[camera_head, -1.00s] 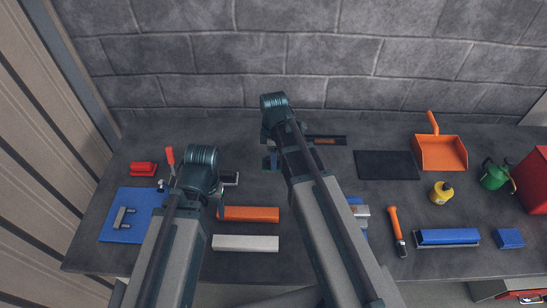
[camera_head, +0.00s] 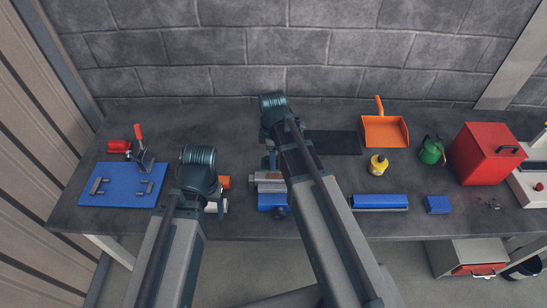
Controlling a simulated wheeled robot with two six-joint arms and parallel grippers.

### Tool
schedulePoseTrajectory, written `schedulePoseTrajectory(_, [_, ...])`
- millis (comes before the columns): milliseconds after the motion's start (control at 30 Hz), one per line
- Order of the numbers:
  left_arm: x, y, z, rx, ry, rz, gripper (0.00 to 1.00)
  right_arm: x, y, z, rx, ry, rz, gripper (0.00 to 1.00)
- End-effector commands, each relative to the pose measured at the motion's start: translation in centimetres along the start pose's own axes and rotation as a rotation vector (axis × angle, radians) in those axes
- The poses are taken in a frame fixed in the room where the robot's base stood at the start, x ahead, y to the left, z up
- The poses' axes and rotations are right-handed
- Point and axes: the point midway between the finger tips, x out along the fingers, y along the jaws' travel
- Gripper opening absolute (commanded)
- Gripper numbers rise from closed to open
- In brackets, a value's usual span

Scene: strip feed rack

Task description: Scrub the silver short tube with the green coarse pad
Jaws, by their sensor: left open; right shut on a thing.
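A short silver tube (camera_head: 268,176) lies across the top of a blue vise-like holder (camera_head: 271,201), left of my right forearm, which hides part of both. My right gripper (camera_head: 269,163) is mostly hidden behind its own arm, above and behind the tube. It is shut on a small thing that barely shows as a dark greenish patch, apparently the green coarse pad. It looks apart from the tube. My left gripper (camera_head: 221,205) is mostly hidden by its own arm, left of the holder. It is open, and I see nothing held.
A blue board (camera_head: 122,194) with a clamp is at left. Orange (camera_head: 225,182) and pale bars lie partly hidden by my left arm. Right of my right arm are a black mat (camera_head: 334,143), orange dustpan (camera_head: 385,131), yellow can (camera_head: 378,166), blue brush (camera_head: 380,202) and red box (camera_head: 488,154).

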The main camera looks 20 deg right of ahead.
Motion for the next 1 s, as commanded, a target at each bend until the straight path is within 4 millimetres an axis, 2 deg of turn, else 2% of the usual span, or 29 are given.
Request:
schedulePoseTrajectory(333, [0.8,0.1,0.0,0.001,0.0,0.0,0.69,0.8,0.0,0.0,0.0,0.0,0.0,0.12])
schedulePoseTrajectory(800, [4.8,0.5,-0.3,0.002,0.0,-0.001,0.69,4.8,0.0,0.0,0.0,0.0,0.0,0.12])
schedulePoseTrajectory(1000, [4.8,0.5,-0.3,0.002,0.0,-0.001,0.69,4.8,0.0,0.0,0.0,0.0,0.0,0.12])
